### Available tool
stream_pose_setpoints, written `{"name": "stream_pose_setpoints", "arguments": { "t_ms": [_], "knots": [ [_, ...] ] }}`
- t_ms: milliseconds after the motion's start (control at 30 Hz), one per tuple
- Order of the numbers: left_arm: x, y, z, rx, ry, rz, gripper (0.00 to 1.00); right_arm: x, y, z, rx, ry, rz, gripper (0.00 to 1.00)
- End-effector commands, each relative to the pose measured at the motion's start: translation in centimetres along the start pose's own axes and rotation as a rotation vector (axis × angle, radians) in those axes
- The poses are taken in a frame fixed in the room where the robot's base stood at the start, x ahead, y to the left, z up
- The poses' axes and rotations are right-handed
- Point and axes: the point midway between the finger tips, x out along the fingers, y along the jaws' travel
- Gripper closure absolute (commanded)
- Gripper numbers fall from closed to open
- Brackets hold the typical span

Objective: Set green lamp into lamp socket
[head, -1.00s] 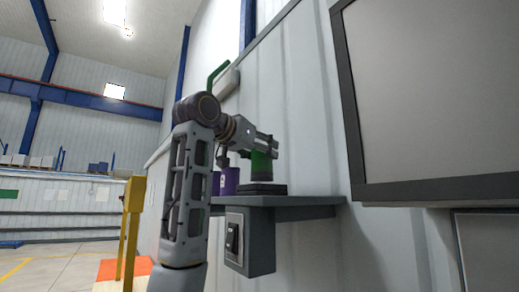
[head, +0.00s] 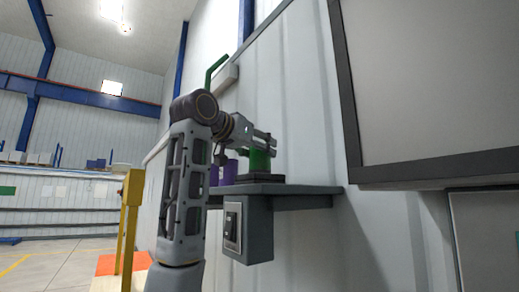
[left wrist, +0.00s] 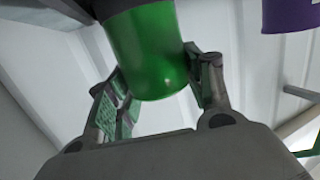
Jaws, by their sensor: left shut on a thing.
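The green lamp (head: 260,160) stands upright over the dark lamp socket (head: 262,179) on the wall shelf. My left gripper (head: 263,145) is shut on the upper part of the lamp from the left. In the left wrist view the green lamp (left wrist: 152,55) sits between the two fingers of my left gripper (left wrist: 160,92), with its rounded end toward the palm. Its other end meets a dark edge at the top of that view. The finger hides part of the lamp in the head view, and I cannot tell how deep it sits in the socket. My right gripper is not in view.
A purple container (head: 229,171) stands on the shelf (head: 308,188) just left of the socket, partly behind my arm. A switch box (head: 247,228) hangs under the shelf. A large framed panel (head: 435,85) is on the wall to the right. A yellow post (head: 128,220) stands at left.

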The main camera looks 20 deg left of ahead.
Motion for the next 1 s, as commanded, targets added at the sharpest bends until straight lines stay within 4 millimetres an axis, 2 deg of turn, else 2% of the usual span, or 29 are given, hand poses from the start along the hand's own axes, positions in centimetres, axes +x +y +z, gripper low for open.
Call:
{"name": "stream_pose_setpoints", "arguments": {
  "t_ms": [1000],
  "knots": [
    [0.15, 0.0, 0.86, 0.0, -0.002, 0.0, 0.75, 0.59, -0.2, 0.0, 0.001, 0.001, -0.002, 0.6]
  ]
}}
